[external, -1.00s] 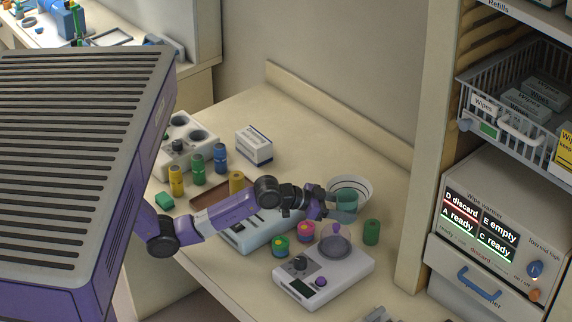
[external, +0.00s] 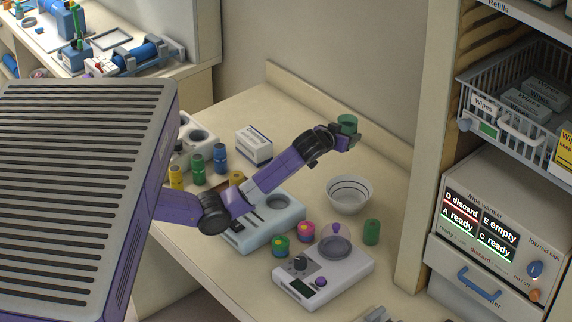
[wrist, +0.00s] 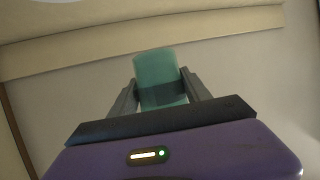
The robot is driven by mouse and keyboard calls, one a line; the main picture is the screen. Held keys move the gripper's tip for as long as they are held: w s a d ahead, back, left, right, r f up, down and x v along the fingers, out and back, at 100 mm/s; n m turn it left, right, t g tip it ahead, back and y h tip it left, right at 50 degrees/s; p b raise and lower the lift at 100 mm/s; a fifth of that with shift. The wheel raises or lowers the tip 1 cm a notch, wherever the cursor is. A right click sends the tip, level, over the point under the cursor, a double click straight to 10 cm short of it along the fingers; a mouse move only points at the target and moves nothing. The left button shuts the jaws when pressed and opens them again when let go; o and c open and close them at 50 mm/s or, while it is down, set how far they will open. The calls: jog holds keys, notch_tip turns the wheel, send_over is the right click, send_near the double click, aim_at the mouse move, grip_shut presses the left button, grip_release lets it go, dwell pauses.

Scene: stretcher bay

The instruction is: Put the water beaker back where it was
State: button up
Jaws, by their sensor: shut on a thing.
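The water beaker (external: 348,123) is a translucent green cup.
A white bowl (external: 349,194) with dark rings stands on the counter. Near it are a scale (external: 325,280), a green cylinder (external: 371,232), two small colourful jars and a pale blue device (external: 290,212). A white box (external: 254,146) and several bottles stand left. Free counter (external: 310,110) lies along the back wall.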

jog(key=w+a+r+n+y+b, duration=0.1)
jog(key=w+a+r+n+y, duration=0.15)
jog(key=a+n+y, duration=1.2)
jog(key=f+m, duration=0.1)
jog(key=f, duration=0.5)
jog(key=a+f+m+h, duration=0.1)
jog(key=f, duration=0.5)
jog(key=f+m, duration=0.1)
jog(key=f, duration=0.6)
jog(key=shift+a+h, duration=0.25)
jog(key=shift+a, duration=0.05)
jog(key=o, duration=1.5)
